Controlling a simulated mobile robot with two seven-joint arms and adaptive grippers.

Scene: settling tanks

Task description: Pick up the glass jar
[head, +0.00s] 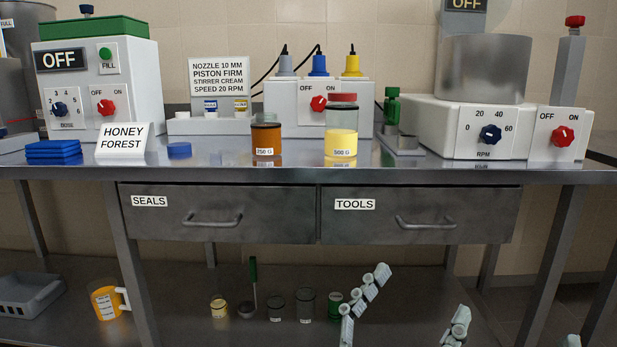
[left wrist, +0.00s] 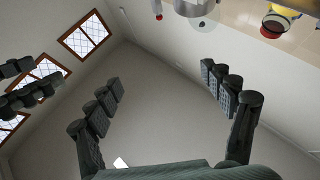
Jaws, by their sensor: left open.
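Several glass jars show in the head view, and I cannot tell which one the task names. On the steel table, a jar labelled 250 G (head: 266,140) holds amber honey, and a jar labelled 500 G (head: 341,143) has pale yellow contents and a red top. On the lower shelf stand two empty-looking jars, one darker (head: 276,308) and one clearer (head: 306,305), and a small yellow-filled jar (head: 219,307). My left gripper (head: 423,291) is open and empty, in front of and below the drawers, apart from every jar. A right gripper tip (head: 571,341) barely shows.
Two drawers, SEALS (head: 160,216) and TOOLS (head: 365,222), are shut under the tabletop. A mixer base (head: 450,128) stands right. An orange-filled jug (head: 107,300) is on the shelf.

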